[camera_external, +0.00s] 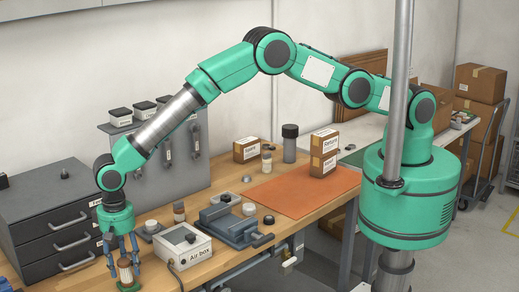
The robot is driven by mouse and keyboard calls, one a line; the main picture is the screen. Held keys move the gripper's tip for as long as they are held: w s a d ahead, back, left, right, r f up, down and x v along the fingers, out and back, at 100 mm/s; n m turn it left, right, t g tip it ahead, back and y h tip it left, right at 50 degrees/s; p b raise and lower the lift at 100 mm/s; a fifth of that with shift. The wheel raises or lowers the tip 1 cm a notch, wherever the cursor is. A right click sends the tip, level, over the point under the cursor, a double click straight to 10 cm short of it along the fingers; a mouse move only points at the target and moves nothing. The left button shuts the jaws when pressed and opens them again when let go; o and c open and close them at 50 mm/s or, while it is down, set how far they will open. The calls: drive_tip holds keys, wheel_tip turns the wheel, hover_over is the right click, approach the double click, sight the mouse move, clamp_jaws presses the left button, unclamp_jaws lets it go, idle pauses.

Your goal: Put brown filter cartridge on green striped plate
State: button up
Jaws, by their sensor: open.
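My gripper (123,262) points down at the front left of the workbench, with its fingers apart on either side of the brown filter cartridge (126,272). The cartridge is a small brown cylinder with a pale top, and it looks upright. Under it is a small green plate (128,287), of which only a part of the rim shows; its stripes cannot be made out. The cartridge appears to rest on the plate. Whether the fingers touch it is too small to tell.
A white air box (183,247) stands close to the right of my gripper. A dark drawer unit (45,225) is at the left.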

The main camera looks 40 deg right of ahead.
wheel_tip(320, 180, up, 12)
drive_tip(key=b, duration=0.1)
idle(0.6)
idle(0.5)
drive_tip(key=shift+r, duration=0.1)
idle(0.3)
